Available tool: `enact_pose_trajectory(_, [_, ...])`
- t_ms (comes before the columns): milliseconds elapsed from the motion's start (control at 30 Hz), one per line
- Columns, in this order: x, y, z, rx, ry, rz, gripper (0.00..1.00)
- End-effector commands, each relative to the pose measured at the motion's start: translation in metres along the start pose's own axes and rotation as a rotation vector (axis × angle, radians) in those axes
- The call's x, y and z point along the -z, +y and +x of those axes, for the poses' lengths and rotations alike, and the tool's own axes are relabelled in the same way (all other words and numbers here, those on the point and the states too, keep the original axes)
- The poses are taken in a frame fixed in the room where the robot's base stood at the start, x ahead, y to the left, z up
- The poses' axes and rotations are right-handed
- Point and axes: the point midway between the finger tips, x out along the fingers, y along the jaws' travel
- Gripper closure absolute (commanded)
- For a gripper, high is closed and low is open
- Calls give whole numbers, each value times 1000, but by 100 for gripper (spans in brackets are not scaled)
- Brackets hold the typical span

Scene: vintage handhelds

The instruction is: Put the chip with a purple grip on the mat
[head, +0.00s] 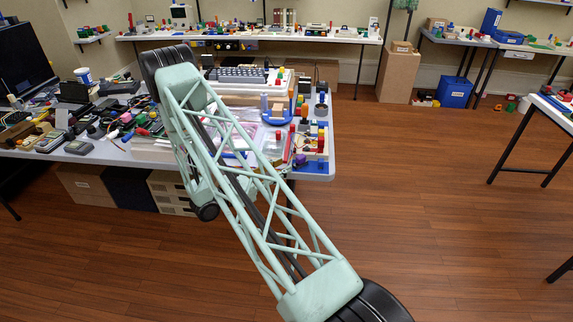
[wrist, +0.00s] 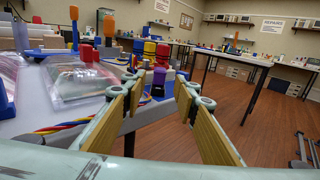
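The chip with a purple grip (wrist: 158,84) shows in the wrist view near the table's edge, between my fingertips in the picture. I cannot tell whether the fingers touch it. My gripper (wrist: 160,92) is open, its two yellow-padded fingers spread apart at the table's edge.
Yellow (wrist: 149,48) and red (wrist: 162,54) pieces stand just behind the purple one. The crowded table (head: 318,174) ends at right, with open wooden floor (head: 420,180) beyond.

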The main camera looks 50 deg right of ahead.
Motion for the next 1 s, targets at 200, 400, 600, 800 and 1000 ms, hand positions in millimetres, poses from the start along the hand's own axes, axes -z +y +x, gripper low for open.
enact_pose_trajectory(200, [0, 0, -12, 0, 0, 0, 72])
enact_pose_trajectory(400, [0, 0, -14, 0, 0, 0, 72])
enact_pose_trajectory(600, [0, 0, -14, 1, 0, 0, 72])
enact_pose_trajectory(800, [0, 0, -14, 1, 0, 0, 72])
enact_pose_trajectory(1000, [-2, 0, -14, 2, 0, 3, 72])
